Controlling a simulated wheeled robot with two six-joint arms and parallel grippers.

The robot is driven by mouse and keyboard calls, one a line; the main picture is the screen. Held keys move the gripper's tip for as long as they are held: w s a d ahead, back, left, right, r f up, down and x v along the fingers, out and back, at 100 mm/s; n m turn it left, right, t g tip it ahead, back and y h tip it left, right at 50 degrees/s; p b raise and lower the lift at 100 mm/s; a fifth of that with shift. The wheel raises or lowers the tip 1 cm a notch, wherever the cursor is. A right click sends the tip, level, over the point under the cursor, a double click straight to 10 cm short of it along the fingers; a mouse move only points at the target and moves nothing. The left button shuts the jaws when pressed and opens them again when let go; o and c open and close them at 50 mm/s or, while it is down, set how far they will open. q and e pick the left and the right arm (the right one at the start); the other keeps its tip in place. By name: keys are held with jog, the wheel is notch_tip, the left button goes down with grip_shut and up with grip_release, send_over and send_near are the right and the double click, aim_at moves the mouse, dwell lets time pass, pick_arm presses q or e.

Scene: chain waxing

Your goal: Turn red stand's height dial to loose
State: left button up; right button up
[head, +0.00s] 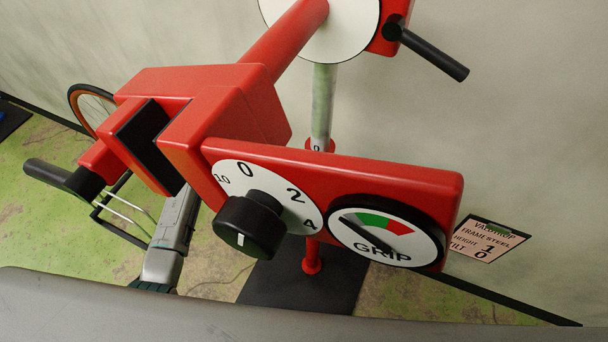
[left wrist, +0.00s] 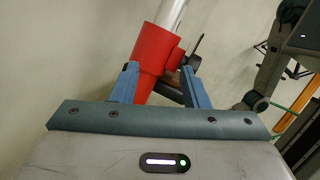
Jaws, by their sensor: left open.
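The red stand (head: 235,105) fills the head view, with a clamp head and a pale post. Its lower post and foot are partly hidden behind the head. In the left wrist view, the stand's red collar (left wrist: 153,62) sits around the pale post. A dark knob or lever (left wrist: 168,93) shows low beside the collar, partly hidden by my gripper; I cannot read its setting. My left gripper (left wrist: 160,76) is open, its blue fingers on either side of the collar's lower part and the dark piece. Contact cannot be told. My right gripper is not in view.
The clamp head carries a black knob (head: 250,225) on a numbered dial and a GRIP gauge (head: 386,232). Black handles stick out at left (head: 48,173) and upper right (head: 433,55). A placard (head: 487,240) reads HEIGHT 1, TILT 0. A wheel (head: 92,108) stands at left.

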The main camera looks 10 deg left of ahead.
pick_arm(q)
jog(key=shift+s+d+r+m+g+y+p, duration=0.4)
jog(key=shift+s+d+m+g+y+p, duration=0.35)
jog(key=shift+s+d+m, duration=0.65)
jog(key=shift+s+d+r+m+g+y+p, duration=0.55)
jog(key=shift+d+m+g, duration=0.55)
jog(key=shift+d, duration=0.85)
jog(key=shift+s+d+r+m+g+y+p, duration=0.25)
jog(key=shift+s+d+m+g+y+p, duration=0.4)
jog(key=shift+s+d+m, duration=0.8)
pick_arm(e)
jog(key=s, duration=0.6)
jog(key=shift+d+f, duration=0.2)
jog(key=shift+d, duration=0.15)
pick_arm(q)
jog(key=shift+w+d, duration=0.15)
jog(key=shift+w, duration=0.1)
jog(key=shift+c, duration=0.4)
jog(key=shift+w+f, duration=0.1)
jog(key=c, duration=0.7)
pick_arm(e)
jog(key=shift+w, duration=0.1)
